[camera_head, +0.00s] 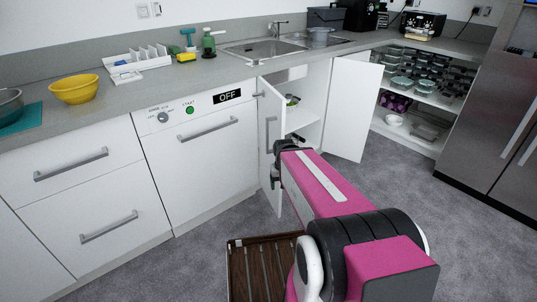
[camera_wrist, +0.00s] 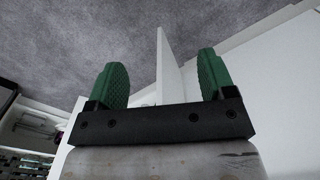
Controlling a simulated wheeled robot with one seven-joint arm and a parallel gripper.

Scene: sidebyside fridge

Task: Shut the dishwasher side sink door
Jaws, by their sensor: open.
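The dishwasher side sink door (camera_head: 277,108) is the white left door of the sink cabinet, next to the dishwasher. It stands open, swung out into the room, with a bar handle on its face. My gripper (camera_head: 276,172) is at the lower part of this door, partly hidden by my pink arm. In the wrist view my gripper (camera_wrist: 162,63) has its two green fingers wide apart. The door (camera_wrist: 171,72) shows there as a thin white panel in the gap between the fingers. I cannot tell whether it touches either one.
The other sink door (camera_head: 348,110) also stands open on the right. The dishwasher (camera_head: 200,155), reading OFF, is shut to the left. Open shelves with dishes (camera_head: 415,88) and a steel fridge (camera_head: 490,110) are further right. A brown slatted rack (camera_head: 262,270) is near my arm at the bottom.

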